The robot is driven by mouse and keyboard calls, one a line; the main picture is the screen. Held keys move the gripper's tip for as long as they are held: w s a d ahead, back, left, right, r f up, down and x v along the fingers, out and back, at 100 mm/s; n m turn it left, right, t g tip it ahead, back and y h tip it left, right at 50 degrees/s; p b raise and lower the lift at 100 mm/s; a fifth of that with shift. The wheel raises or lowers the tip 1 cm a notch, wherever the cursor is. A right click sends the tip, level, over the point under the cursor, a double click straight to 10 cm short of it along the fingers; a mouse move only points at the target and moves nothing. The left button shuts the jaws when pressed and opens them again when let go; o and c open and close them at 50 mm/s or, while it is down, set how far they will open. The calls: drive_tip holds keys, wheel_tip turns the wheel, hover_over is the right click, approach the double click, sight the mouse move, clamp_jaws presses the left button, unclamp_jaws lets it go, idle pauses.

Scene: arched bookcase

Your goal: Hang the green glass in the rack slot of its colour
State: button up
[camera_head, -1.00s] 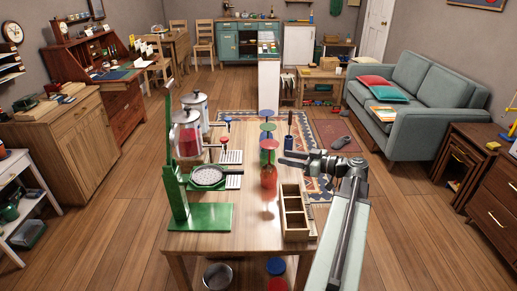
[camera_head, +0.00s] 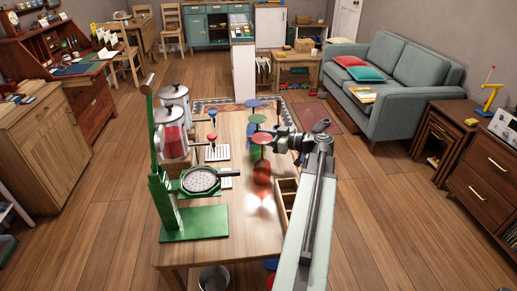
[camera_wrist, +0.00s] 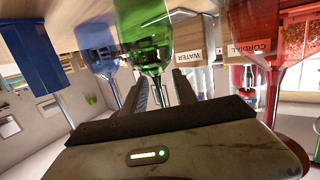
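The green glass stands upside down on the table, its green foot (camera_head: 257,119) up, between a blue glass (camera_head: 254,103) behind and a red glass (camera_head: 262,172) in front. My gripper reaches in from the right at the glasses; its fingertips are hard to make out in the head view. In the wrist view the table is at the top. There my gripper (camera_wrist: 163,84) is open, and the green glass (camera_wrist: 145,35) has its stem between or just beyond the two fingers; contact cannot be told. I cannot make out the rack.
The red glass also shows close on the right in the wrist view (camera_wrist: 255,30), the blue one on the left (camera_wrist: 95,45). A green press (camera_head: 190,215) and lidded dispensers (camera_head: 172,135) stand left. A wooden compartment tray (camera_head: 287,192) lies partly behind my arm.

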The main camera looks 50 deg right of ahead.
drive_tip(key=x, duration=0.3)
drive_tip(key=shift+w, duration=0.3)
clamp_jaws()
idle(1.1)
